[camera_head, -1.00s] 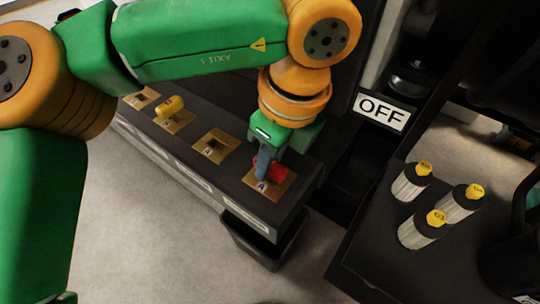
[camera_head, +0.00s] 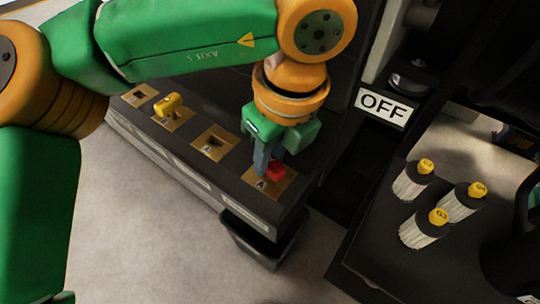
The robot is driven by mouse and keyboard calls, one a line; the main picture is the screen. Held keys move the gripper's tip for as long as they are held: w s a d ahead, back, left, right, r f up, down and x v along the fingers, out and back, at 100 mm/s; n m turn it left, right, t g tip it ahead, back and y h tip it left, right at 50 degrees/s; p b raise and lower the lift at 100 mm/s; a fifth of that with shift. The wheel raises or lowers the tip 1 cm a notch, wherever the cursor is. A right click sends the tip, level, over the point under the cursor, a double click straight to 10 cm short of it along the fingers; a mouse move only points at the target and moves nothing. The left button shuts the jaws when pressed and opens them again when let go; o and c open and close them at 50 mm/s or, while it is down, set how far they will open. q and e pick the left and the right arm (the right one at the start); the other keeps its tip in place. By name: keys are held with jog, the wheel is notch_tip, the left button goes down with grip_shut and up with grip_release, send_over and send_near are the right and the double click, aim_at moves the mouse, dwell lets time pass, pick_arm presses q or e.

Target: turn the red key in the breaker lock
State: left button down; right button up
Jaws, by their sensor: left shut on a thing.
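The red key (camera_head: 276,171) sits at the rightmost brass lock plate (camera_head: 262,187), which is marked A, on the dark panel. My left gripper (camera_head: 267,168) points down at this plate and is shut on the red key. The gripper's fingers hide part of the key and the slot under it. My right gripper is not in view.
A yellow key (camera_head: 169,104) stands in another brass plate to the left. An empty brass plate (camera_head: 214,145) lies between. A dark bin (camera_head: 262,242) hangs below the panel. An OFF sign (camera_head: 383,106) is to the right. Several yellow-topped cylinders, one here (camera_head: 424,228), stand on a dark surface at right.

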pick_arm(q)
jog(key=m, duration=0.3)
jog(key=m+b, duration=0.1)
jog(key=m, duration=0.1)
jog(key=shift+f+t+h, duration=0.25)
jog(key=shift+t+h, duration=0.05)
jog(key=shift+h, duration=0.1)
jog(key=m, duration=0.3)
jog(key=shift+r+h, duration=0.1)
jog(key=shift+h, duration=0.2)
jog(key=m+h, duration=0.1)
jog(key=m, duration=0.4)
jog(key=shift+r+m, duration=0.15)
jog(key=shift+m, duration=1.25)
jog(key=c, duration=0.6)
grip_release()
